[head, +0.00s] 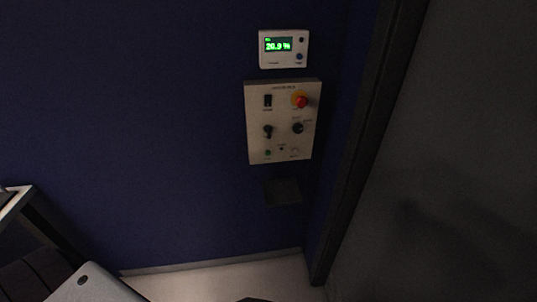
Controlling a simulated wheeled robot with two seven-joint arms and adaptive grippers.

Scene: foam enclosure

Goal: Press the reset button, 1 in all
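A pale control panel (282,147) is mounted on the dark blue wall, right of the picture's middle. Below are a black knob or switch (268,131) at left and a dark round control (298,128) at right. A small green light or button (268,153) sits at lower left. The labels are too small to read, so I cannot tell which control is the reset button. Neither gripper is in view.
A white meter (284,64) with a lit green display reading about 20.9 % hangs above the panel. A dark box or plate (283,192) is below it. A dark door frame (362,140) stands close on the right. A table edge (14,205) shows at far left.

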